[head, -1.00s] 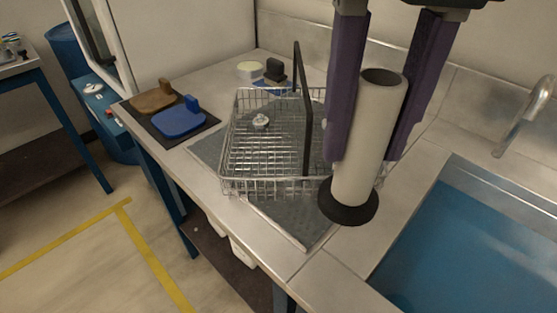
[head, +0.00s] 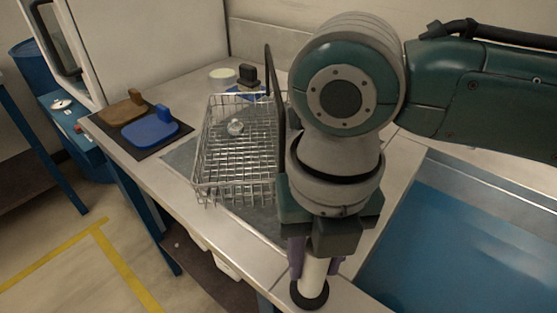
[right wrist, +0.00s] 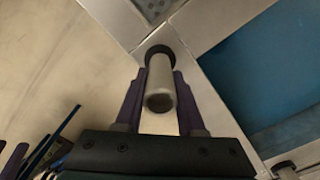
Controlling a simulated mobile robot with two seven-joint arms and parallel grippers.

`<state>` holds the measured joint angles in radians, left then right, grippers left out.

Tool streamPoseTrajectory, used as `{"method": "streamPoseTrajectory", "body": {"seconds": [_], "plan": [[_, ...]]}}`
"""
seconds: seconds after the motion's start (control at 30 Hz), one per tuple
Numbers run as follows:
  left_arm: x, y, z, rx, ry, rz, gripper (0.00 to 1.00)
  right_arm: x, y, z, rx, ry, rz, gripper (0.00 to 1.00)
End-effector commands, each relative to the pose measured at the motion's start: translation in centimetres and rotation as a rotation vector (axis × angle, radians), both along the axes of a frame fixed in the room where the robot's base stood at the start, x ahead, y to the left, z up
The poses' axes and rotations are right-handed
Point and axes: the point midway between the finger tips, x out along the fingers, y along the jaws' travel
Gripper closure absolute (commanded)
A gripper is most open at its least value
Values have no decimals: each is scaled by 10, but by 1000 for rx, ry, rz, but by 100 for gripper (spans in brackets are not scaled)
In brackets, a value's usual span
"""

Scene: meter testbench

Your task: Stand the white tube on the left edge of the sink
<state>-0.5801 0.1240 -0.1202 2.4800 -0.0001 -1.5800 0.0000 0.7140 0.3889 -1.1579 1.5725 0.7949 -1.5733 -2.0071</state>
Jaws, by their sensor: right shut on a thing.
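The white tube (head: 315,270) is upright or nearly so, with a black round base (head: 310,294) at its lower end. My right gripper (head: 316,268) is shut on it, a purple finger on each side. In the head view my right arm hides the upper tube. The right wrist view looks down on the tube (right wrist: 160,88) between the fingers (right wrist: 154,85). Its base appears over the metal rim left of the sink (head: 460,240); I cannot tell whether it touches. Purple parts at the wrist view's lower left may be my left gripper, but this is unclear.
A wire basket (head: 235,185) stands on the grey mat (head: 180,160), left of my arm. A blue piece (head: 150,131) and a brown piece (head: 122,113) lie on a dark mat farther left. The counter's front edge is close to the tube.

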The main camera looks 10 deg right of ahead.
Motion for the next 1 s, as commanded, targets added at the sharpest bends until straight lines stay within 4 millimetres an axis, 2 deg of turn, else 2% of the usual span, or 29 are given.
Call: {"method": "streamPoseTrajectory", "body": {"seconds": [0.33,0.37,0.6,0.87,1.0], "plan": [[0,0,-2,1,0,-1,58,0,0,-3,1,-1,0,100],[0,0,-1,1,0,-1,58,0,0,-3,1,-1,0,60],[0,0,-1,0,-1,0,58,0,0,-3,1,-1,0,33],[0,-2,0,-7,-1,5,58,0,0,-1,1,-1,0,32],[0,-2,3,-9,-1,7,58,1,1,12,2,-4,1,32]]}}
